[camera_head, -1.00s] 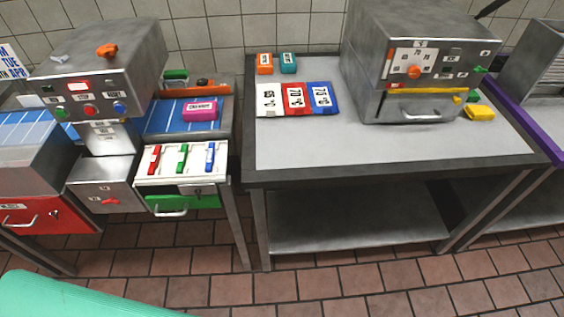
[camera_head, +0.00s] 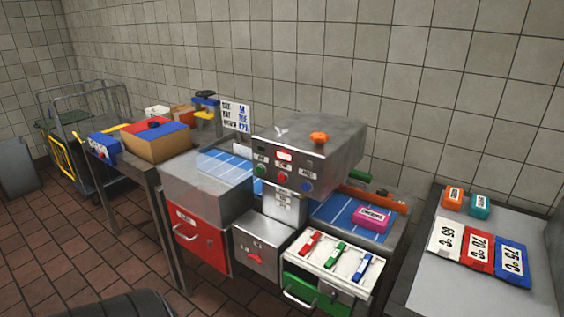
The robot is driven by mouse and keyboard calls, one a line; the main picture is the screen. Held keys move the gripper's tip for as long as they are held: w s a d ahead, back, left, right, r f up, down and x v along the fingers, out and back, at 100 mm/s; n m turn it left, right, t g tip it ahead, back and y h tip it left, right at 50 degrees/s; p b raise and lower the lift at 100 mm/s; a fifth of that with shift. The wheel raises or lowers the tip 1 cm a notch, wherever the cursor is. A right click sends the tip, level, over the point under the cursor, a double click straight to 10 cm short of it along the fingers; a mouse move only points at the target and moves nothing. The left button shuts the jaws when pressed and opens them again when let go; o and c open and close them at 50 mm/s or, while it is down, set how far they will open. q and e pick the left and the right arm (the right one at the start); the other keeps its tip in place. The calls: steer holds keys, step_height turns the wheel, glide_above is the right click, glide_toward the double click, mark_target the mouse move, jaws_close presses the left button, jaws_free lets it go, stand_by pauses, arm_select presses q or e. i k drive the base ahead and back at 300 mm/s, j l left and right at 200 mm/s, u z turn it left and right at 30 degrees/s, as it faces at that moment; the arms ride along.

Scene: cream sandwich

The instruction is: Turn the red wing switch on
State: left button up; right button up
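A small red wing-shaped switch (camera_head: 254,258) sits on the front of a low grey metal box (camera_head: 262,238), part of the machine in the middle of the view. Small labels sit above it; they are too small to read, and its on or off setting cannot be told. Neither of my grippers is in view.
A red drawer (camera_head: 200,238) is left of the switch. A white panel (camera_head: 325,262) with red, green and blue sliders, above a green drawer (camera_head: 315,295), is right of it. A worktable (camera_head: 425,285) with labelled packets stands at right. Tiled floor (camera_head: 60,240) is open at left.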

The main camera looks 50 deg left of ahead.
mark_target(256, 257)
steer(key=u, duration=1.75)
